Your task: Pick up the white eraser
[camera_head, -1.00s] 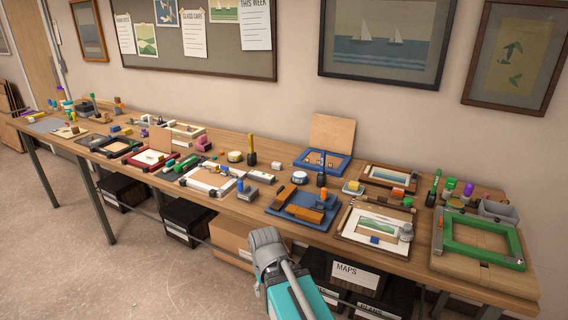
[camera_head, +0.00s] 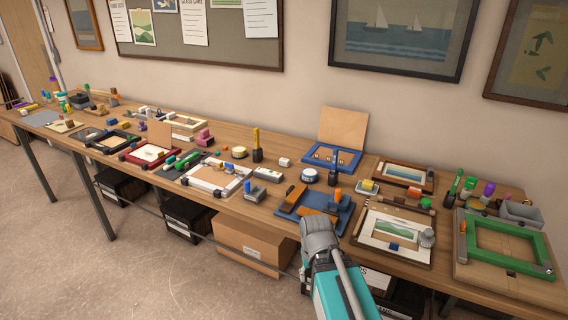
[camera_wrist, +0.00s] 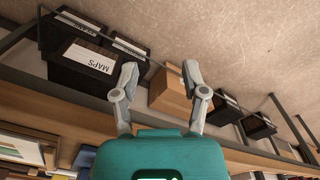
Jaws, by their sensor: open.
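A small white block (camera_head: 285,162) lies on the long wooden table, near the middle of the head view. A whitish-grey oblong block (camera_head: 267,174) lies just in front and to the left of it. I cannot tell for sure which is the white eraser. My gripper (camera_wrist: 159,70) is open and empty in the wrist view, its two fingers spread above the floor and shelf boxes at the table's front. No eraser can be made out in the wrist view. In the head view my arm rises at the table's front edge; its fingers cannot be made out there.
The table (camera_head: 262,208) is crowded. A blue tray (camera_head: 340,217), a white frame (camera_head: 215,178) and a green frame (camera_head: 507,240) lie on it. A dark pot with a yellow-handled tool (camera_head: 257,155) stands near the white block. Boxes, including a cardboard one (camera_head: 248,245), sit below.

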